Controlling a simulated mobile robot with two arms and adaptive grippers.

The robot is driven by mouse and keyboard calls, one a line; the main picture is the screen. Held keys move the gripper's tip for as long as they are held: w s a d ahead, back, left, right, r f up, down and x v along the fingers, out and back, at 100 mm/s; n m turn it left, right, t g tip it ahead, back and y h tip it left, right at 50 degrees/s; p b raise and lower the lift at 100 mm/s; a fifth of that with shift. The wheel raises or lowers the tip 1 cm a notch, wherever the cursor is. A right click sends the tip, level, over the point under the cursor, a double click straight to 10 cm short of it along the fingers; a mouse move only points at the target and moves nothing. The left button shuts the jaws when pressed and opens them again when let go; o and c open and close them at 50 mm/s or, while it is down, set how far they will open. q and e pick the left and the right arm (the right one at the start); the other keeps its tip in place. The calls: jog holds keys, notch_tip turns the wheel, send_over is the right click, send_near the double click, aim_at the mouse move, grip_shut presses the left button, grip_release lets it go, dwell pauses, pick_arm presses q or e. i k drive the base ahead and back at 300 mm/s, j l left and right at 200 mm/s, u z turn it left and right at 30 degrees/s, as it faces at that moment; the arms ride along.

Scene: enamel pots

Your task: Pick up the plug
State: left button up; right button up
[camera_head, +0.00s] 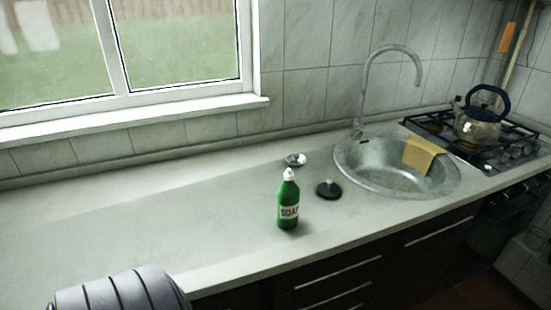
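A round black plug (329,191) with a small grey knob on top lies flat on the counter. It is between the green soap bottle and the round metal sink (375,180). Nothing covers it and nothing holds it. Neither of my grippers is in view. Only a rounded grey ribbed part, which seems to be mine, shows at the bottom left edge, well away from the plug.
A green soap bottle (288,205) stands upright just left of the plug. A small dark dish (294,161) with something white lies behind it. A kettle (478,124) stands on the stove. The left counter is clear.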

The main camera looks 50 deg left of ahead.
aim_at(328, 189)
jog(key=u, duration=1.2)
jog(key=i+l+z, duration=0.35)
jog(key=i, duration=0.15)
jog(key=j, duration=0.1)
